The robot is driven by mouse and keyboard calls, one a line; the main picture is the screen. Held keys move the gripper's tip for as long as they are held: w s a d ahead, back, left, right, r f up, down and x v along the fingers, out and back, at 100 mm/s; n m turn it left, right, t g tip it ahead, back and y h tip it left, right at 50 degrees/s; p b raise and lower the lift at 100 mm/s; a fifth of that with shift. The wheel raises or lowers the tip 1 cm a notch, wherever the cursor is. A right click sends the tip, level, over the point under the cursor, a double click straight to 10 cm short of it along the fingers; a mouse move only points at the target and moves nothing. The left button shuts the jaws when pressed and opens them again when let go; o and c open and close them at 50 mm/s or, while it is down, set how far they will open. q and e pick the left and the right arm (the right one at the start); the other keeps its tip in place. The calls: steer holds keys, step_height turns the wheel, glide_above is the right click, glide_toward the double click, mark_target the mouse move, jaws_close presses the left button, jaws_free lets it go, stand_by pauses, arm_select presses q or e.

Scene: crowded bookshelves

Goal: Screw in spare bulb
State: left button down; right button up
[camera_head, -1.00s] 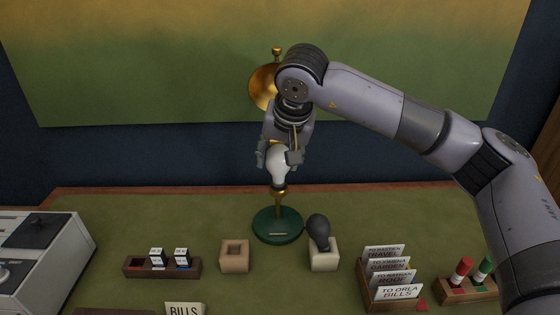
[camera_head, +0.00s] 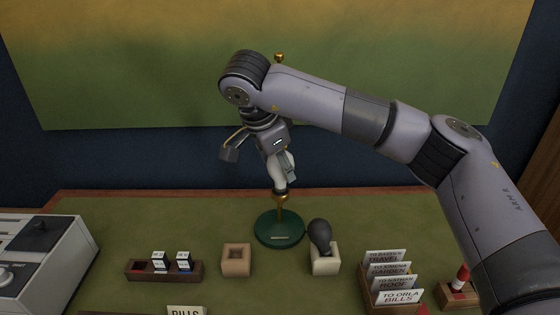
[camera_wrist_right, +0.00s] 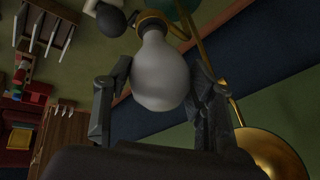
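The lamp has a round green base (camera_head: 279,230) and a brass stem. A white bulb (camera_head: 277,177) stands upright at the brass socket (camera_head: 280,197); it also shows in the right wrist view (camera_wrist_right: 161,72), its neck at the brass ring. How far it is threaded in cannot be told. My right gripper (camera_head: 257,160) is open around the bulb, one finger well left of it and the other overlapping its right side. A dark bulb (camera_head: 319,234) sits in a cream block (camera_head: 325,262). My left gripper is out of view.
A wooden holder with an empty square hole (camera_head: 236,262) stands left of the lamp. Card racks (camera_head: 393,280) stand right, a small block tray (camera_head: 165,269) left. The brass shade (camera_wrist_right: 268,152) is close to my right gripper.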

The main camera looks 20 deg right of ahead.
steer(key=o, duration=0.4)
steer(key=n, duration=0.2)
steer(key=n+t+y, duration=0.1)
steer(key=n, duration=0.1)
steer(key=shift+d+y+b, duration=0.2)
steer(key=shift+y+b, duration=0.1)
steer(key=shift+b, duration=0.05)
steer(key=n+y, duration=0.1)
steer(key=n, duration=0.2)
steer(key=n+y, duration=0.1)
steer(key=n, duration=0.1)
steer(key=shift+n+t, duration=0.4)
steer(key=n+y+p, duration=0.1)
steer(key=n+y, duration=0.1)
steer(key=n, duration=0.2)
steer(key=shift+d+n+g, duration=0.1)
steer(key=shift+n+g, duration=0.2)
steer(key=shift+n, duration=0.1)
steer(key=shift+n+y+p, duration=0.3)
steer(key=shift+n+y, duration=0.1)
steer(key=shift+n, duration=0.3)
